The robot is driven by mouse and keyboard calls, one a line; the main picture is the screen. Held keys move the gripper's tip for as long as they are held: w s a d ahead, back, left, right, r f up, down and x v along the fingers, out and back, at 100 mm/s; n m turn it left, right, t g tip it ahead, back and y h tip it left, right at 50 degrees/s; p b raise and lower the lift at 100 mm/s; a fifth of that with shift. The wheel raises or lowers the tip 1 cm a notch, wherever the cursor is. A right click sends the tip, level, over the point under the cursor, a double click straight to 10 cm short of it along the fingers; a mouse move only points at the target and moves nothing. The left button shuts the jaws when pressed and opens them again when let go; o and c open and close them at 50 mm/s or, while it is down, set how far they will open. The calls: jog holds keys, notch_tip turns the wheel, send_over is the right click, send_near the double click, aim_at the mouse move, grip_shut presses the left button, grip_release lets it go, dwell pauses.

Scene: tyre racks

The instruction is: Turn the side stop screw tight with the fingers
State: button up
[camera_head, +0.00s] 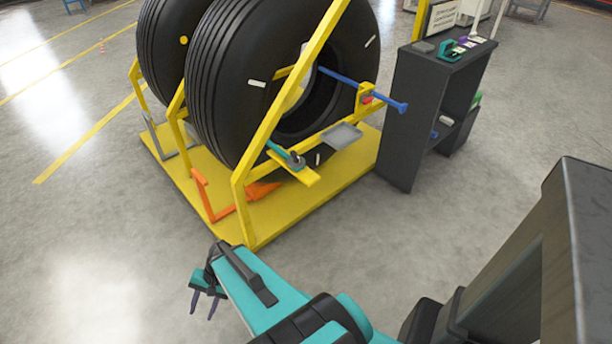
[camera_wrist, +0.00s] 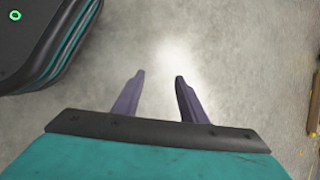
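A yellow tyre rack (camera_head: 268,214) holds two large black tyres upright. On its near side, a yellow plate (camera_head: 306,176) carries a teal bar and a small dark knob (camera_head: 297,160). A red knob (camera_head: 367,99) shows on the yellow bracket around a blue bar (camera_head: 340,77). I cannot tell for sure which of these is the side stop screw. My gripper (camera_head: 203,309) is in front of the rack at the lower left, apart from it. In the wrist view my gripper (camera_wrist: 159,76) has its two purple fingers apart, with only bare floor between them.
A dark shelf unit (camera_head: 416,115) with small items stands right of the rack. A grey tray (camera_head: 342,136) sits on the rack's crossbar. An orange lever (camera_head: 233,210) projects at the rack's front foot. The floor at left is clear.

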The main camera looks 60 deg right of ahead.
jog(key=w+d+r+m+t+b, duration=0.1)
jog(key=w+d+m+t+b, duration=0.2)
jog(key=d, duration=0.4)
jog(key=w+d+r+m+t+b, duration=0.1)
jog(key=w+d+r+m+t, duration=0.15)
jog(key=w+d+m, duration=0.3)
jog(key=m+t+h+b, duration=0.9)
jog(key=m+h, duration=0.6)
jog(key=m, duration=0.5)
send_near(291, 152)
jog(key=shift+s+a+g+b, duration=0.2)
jog(key=shift+s+g, duration=0.15)
jog(key=shift+s, duration=0.25)
jog(key=shift+s+a+g+b, duration=0.15)
jog(key=shift+s+g, duration=0.15)
jog(key=shift+s, duration=0.3)
jog(key=shift+w, duration=0.1)
jog(key=shift+b+x, duration=0.6)
jog(key=shift+x, duration=6.25)
